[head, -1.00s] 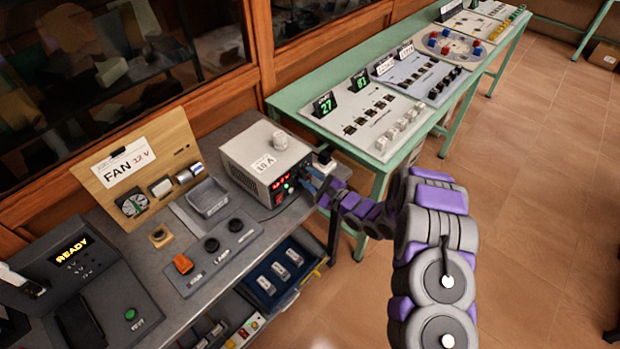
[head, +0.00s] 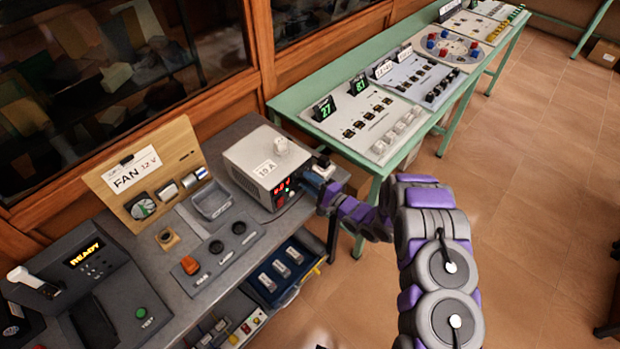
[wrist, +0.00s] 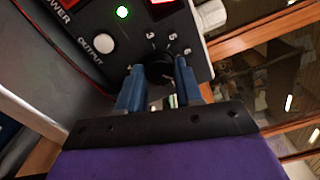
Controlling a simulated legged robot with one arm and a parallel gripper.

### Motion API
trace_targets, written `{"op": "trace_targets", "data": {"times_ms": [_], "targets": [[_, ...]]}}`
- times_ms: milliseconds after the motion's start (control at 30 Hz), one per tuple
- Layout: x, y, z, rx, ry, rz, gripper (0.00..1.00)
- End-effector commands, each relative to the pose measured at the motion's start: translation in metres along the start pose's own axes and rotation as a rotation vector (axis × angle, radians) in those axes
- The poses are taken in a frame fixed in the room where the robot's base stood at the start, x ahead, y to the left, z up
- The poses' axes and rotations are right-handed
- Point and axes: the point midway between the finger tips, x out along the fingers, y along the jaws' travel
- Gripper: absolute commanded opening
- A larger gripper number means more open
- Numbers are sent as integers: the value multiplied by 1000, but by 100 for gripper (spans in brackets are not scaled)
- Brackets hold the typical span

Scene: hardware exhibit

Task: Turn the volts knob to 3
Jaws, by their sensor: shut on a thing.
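The power supply (head: 253,160) is a light grey box with a dark front panel, standing at the right end of the grey bench. In the wrist view its front panel (wrist: 117,50) shows a lit green light, a white output button (wrist: 104,43) and part of a red display. A black knob (wrist: 158,68) with white numerals around it sits between the two blue fingers of my gripper (wrist: 159,80). The fingers are shut on the knob's sides. Its pointer and the knob's lettering are hidden or too small to read. In the head view my gripper (head: 313,184) reaches the panel's right side.
A fan board (head: 150,172), a grey tray (head: 211,200) and a switch panel (head: 212,252) stand to the left. A green table (head: 290,106) with panels stands behind.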

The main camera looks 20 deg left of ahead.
Motion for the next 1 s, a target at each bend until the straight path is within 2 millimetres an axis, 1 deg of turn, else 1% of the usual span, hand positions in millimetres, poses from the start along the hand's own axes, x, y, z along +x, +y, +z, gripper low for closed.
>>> {"op": "trace_targets", "data": {"times_ms": [67, 1000], "targets": [[-1, 2, 3, -69, -4, 8, 4], [-1, 8, 0, -959, -9, 11, 4]]}}
